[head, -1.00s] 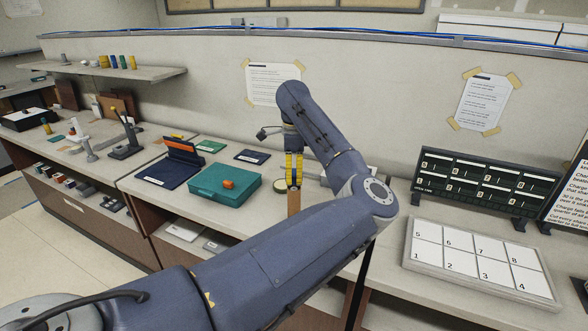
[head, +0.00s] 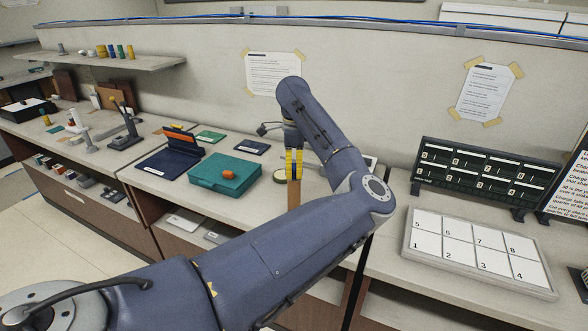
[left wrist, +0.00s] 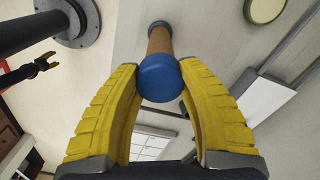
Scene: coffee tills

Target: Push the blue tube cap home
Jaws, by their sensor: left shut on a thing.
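The blue tube cap (left wrist: 160,78) sits on the end of a brown tube (left wrist: 160,40) in the left wrist view. A small yellow gripper (left wrist: 42,63), which seems to be my right one, shows far off in the left wrist view.
A teal case (head: 205,180) with an orange piece (head: 229,174) on it lies left of the gripper. A round pale-topped dish (head: 280,176) is close beside it. A numbered white tray (head: 478,283) and a dark rack (head: 487,178) stand right. My left arm covers the counter's front.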

